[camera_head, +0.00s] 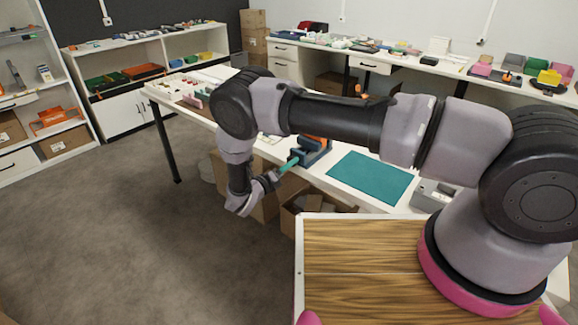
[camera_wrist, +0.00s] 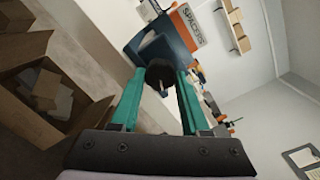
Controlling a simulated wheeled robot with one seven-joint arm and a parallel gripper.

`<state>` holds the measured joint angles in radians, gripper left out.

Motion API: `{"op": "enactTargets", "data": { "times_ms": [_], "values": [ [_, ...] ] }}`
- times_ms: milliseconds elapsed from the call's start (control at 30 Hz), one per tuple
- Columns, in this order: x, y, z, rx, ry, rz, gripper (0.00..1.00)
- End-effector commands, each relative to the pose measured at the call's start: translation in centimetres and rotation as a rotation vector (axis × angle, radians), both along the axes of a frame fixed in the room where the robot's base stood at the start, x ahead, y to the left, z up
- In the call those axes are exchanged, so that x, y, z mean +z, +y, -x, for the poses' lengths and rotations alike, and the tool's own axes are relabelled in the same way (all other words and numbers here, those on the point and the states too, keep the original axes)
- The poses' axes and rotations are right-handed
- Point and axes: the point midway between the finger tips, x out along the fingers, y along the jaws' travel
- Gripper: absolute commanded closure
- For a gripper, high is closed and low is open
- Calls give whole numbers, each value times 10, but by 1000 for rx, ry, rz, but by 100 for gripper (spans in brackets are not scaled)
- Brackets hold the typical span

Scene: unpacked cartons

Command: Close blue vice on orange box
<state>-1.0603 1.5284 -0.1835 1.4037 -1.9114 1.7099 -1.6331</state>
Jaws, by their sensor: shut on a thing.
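The blue vice (camera_head: 308,157) stands at the near edge of the white table. In the wrist view the vice (camera_wrist: 160,47) is straight ahead of my gripper (camera_wrist: 160,78). The orange box (camera_wrist: 188,27), with a white label, sits in the vice at its far side; whether the jaws touch it is hard to tell. In the head view my gripper (camera_head: 289,166) reaches in level from the left, just beside the vice. Its teal fingers are shut on the vice's dark round handle (camera_wrist: 160,70). My fingers hide part of the handle.
A teal mat (camera_head: 370,180) lies to the right of the vice on the white table. Open cardboard boxes (camera_wrist: 47,95) stand on the floor below the table edge. A wooden-topped surface (camera_head: 360,265) is in the foreground. The floor at left is clear.

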Motion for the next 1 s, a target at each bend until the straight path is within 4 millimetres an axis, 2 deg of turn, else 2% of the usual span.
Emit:
{"op": "enactTargets", "data": {
  "times_ms": [267, 1000],
  "values": [
    [-1, 1, 0, 3, -94, -121, 100],
    [-1, 3, -1, 4, -521, -669, 100]
  ]
}}
